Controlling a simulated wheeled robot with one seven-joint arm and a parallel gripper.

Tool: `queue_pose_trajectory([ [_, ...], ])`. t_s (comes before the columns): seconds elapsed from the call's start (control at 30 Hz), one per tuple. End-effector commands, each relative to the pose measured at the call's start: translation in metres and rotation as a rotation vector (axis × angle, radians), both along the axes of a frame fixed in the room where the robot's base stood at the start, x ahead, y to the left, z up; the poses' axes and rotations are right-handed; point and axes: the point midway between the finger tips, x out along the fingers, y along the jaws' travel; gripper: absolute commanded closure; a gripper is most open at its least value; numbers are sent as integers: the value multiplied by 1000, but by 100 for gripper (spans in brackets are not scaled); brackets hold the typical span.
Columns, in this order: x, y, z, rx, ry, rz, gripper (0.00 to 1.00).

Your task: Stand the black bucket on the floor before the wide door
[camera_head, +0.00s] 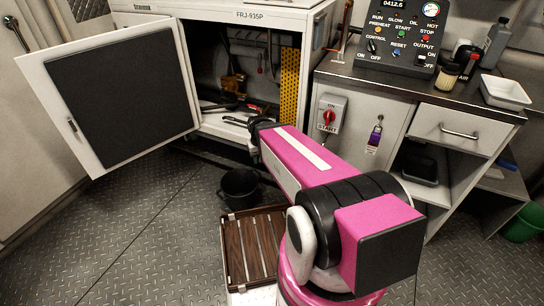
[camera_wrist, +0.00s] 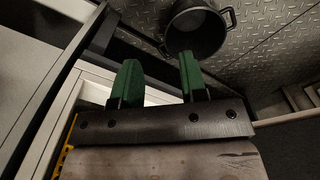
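The black bucket (camera_head: 240,188) stands upright on the floor in front of the white cabinet. In the wrist view the bucket (camera_wrist: 199,36) shows from above, with an open top and a lug on its side. A wide white door (camera_head: 118,95) with a dark panel is swung open at the left of the cabinet. My gripper (camera_wrist: 160,77) has two green fingers spread apart with nothing between them. The bucket lies beyond the fingertips in the wrist view, apart from them. In the head view my arm reaches to the cabinet opening and the fingers cannot be made out.
A brown slatted crate (camera_head: 232,255) is close in front of the bucket. The cabinet (camera_head: 225,45) is open, with tools on its bottom. A counter (camera_head: 400,87) with a control box stands right, and a green bucket (camera_head: 524,224) at far right. The floor at left is clear.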

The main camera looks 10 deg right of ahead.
Motion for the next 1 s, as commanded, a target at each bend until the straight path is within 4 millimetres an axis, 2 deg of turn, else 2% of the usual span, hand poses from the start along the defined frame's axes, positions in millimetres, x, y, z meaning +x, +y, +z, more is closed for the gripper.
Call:
queue_pose_trajectory([
  [0.03, -21, -15, 18, 8, -3, -30, 61],
  [0.13, -38, -32, 35, 19, 0, -70, 61],
  [0.23, -46, -41, 44, 25, 0, -91, 61],
  [1.0, -46, -43, 46, 27, 1, -96, 61],
])
